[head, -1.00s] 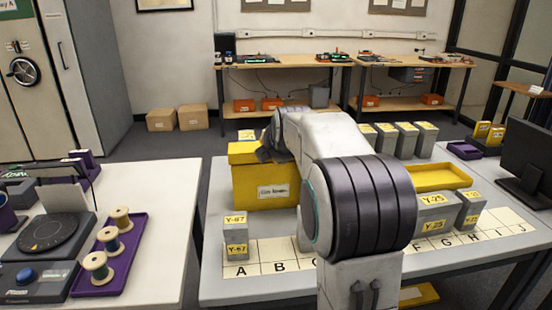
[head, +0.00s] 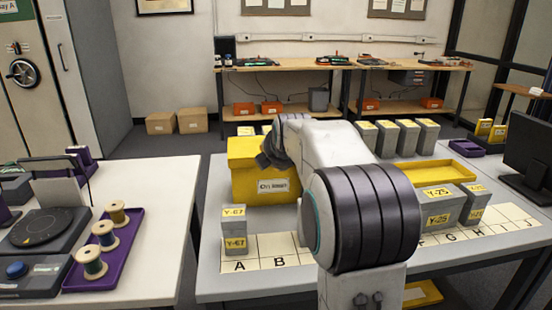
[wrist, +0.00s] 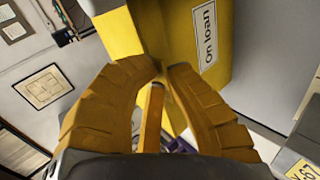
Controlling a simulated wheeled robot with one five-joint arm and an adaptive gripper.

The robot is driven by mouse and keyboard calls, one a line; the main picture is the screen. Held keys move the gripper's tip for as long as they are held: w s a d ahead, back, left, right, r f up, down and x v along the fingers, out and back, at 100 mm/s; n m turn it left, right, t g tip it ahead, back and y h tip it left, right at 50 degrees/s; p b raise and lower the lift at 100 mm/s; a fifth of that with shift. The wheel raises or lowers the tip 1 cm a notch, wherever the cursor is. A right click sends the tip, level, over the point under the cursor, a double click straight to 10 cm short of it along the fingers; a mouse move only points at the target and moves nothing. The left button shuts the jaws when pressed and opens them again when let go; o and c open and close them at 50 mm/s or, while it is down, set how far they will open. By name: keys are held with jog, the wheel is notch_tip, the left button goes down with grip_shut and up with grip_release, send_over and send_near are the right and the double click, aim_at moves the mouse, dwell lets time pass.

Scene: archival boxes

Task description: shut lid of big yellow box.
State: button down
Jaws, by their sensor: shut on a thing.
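The big yellow box (head: 250,183) stands on the table left of my arm, its "On loan" label facing me. Its yellow lid (head: 243,148) shows at the top, partly hidden by my wrist; I cannot tell how far it stands open. In the wrist view the box (wrist: 210,65) fills the upper middle, label turned sideways. My gripper (wrist: 165,78) has its fingers closed together at the yellow edge by the lid (wrist: 117,30). The exact contact is hidden by the fingers. In the head view the gripper is mostly hidden behind my wrist.
Grey Y-25 boxes (head: 438,208) and a yellow tray (head: 447,172) are right of my arm. Several grey boxes (head: 407,138) stand behind. The left table holds spools (head: 103,233).

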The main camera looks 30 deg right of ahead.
jog(key=shift+s+f, duration=0.15)
jog(key=shift+f, duration=0.35)
jog(key=c, duration=1.3)
grip_release()
jog(key=shift+s+d, duration=0.1)
jog(key=shift+c, duration=0.2)
jog(key=shift+r, duration=0.1)
jog(key=v, duration=1.2)
jog(key=shift+r, duration=0.25)
